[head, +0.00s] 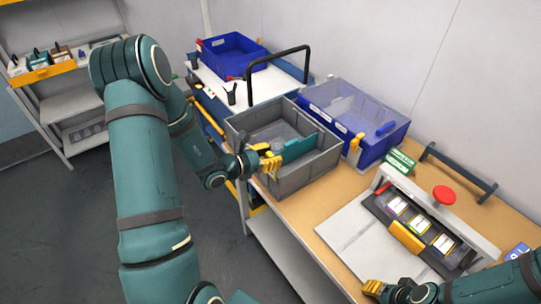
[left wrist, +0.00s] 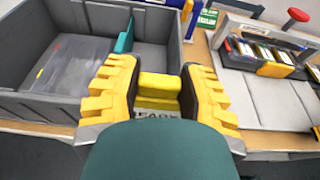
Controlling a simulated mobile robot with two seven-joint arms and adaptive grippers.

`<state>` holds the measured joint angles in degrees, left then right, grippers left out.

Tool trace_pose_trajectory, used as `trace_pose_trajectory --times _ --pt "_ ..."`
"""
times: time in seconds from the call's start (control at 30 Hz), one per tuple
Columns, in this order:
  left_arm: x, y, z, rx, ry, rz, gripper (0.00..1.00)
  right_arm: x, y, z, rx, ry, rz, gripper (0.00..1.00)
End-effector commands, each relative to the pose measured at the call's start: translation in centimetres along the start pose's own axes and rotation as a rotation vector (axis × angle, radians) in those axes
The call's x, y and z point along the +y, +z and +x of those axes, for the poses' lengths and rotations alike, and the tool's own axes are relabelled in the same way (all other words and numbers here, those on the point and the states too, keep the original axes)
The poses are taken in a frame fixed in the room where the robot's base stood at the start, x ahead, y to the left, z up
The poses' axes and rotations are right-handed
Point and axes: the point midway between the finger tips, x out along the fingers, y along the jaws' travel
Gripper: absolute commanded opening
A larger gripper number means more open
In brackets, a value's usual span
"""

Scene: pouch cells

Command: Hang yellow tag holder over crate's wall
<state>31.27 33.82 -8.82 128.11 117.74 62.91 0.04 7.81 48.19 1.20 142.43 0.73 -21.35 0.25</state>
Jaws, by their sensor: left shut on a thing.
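The yellow tag holder (left wrist: 159,84) is between the fingers of my left gripper (left wrist: 158,92), with a label reading "READY" partly visible below its top. My left gripper (head: 268,163) is shut on it at the near wall of the grey crate (head: 305,176). The crate stands on the workbench and also shows in the left wrist view (left wrist: 40,108). The holder's lower part is hidden, so I cannot tell whether it straddles or touches the wall. My right gripper (head: 374,288) is at the bench's front edge; its finger opening is unclear.
A teal divider (head: 301,148) stands inside the crate, with a clear-topped item (left wrist: 72,65) to its left. A fixture with a red knob (head: 444,195) and a pale board (head: 355,238) lie to the right.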

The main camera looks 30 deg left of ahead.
Motion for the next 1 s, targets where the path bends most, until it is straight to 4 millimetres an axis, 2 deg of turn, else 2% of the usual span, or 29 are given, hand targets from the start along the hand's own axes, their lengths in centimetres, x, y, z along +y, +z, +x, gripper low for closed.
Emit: trace_pose_trajectory --times 1.0 --pt "0.0 -2.3 0.6 0.0 0.0 0.0 0.17 0.9 0.1 2.0 0.003 0.002 0.003 0.44"
